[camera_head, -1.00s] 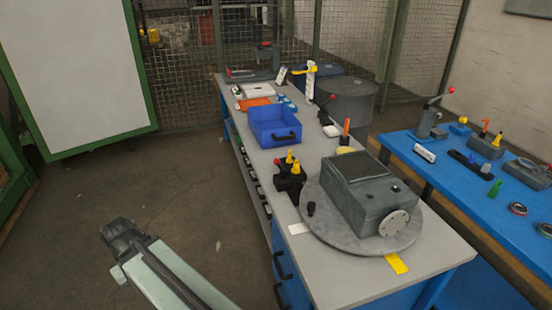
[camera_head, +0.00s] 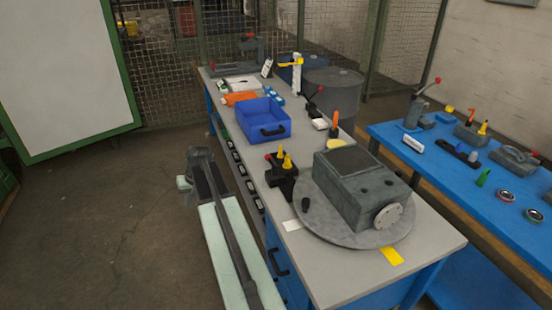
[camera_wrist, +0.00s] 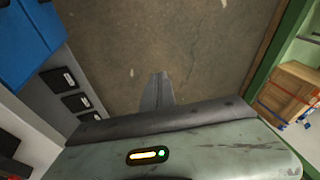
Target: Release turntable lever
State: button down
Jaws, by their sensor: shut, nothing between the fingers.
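The grey round turntable (camera_head: 400,238) lies on the near end of the grey workbench, carrying a dark grey gearbox housing (camera_head: 362,192) with a pale round flange. A short black knob (camera_head: 305,204) stands at the turntable's left edge. Beside it is a black fixture (camera_head: 283,178) with yellow tips and a red knob (camera_head: 267,157); I cannot tell which of these is the turntable lever. My gripper is at the far end of my arm, left of the bench and apart from it. In the wrist view my gripper (camera_wrist: 162,76) is shut and empty, over bare floor.
A blue table (camera_head: 460,190) with tools is at the right. Drawers line the bench side near my arm. The floor at left is free.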

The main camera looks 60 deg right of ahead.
jog(key=s+d+r+m+t+h, duration=0.1)
jog(key=s+d+m, duration=0.15)
jog(key=d, duration=0.95)
jog(key=s+d+r+m+t, duration=0.1)
jog(key=s+d+r, duration=0.15)
jog(key=d, duration=0.85)
jog(key=m+t+h+p, duration=0.1)
jog(key=m+t+h, duration=0.1)
jog(key=m+h, duration=0.1)
send_near(271, 164)
jog(key=d, duration=0.2)
jog(key=d+r, duration=0.1)
jog(key=d, duration=0.1)
jog(key=shift+w+d+r, duration=0.1)
jog(key=shift+d, duration=0.1)
jog(key=b+x, duration=0.2)
jog(key=x, duration=0.1)
jog(key=b+x, duration=0.5)
jog(key=x, duration=0.1)
jog(key=shift+f+b, duration=0.3)
jog(key=shift+f, duration=0.15)
jog(key=shift+w+f, duration=0.15)
jog(key=shift+w, duration=0.05)
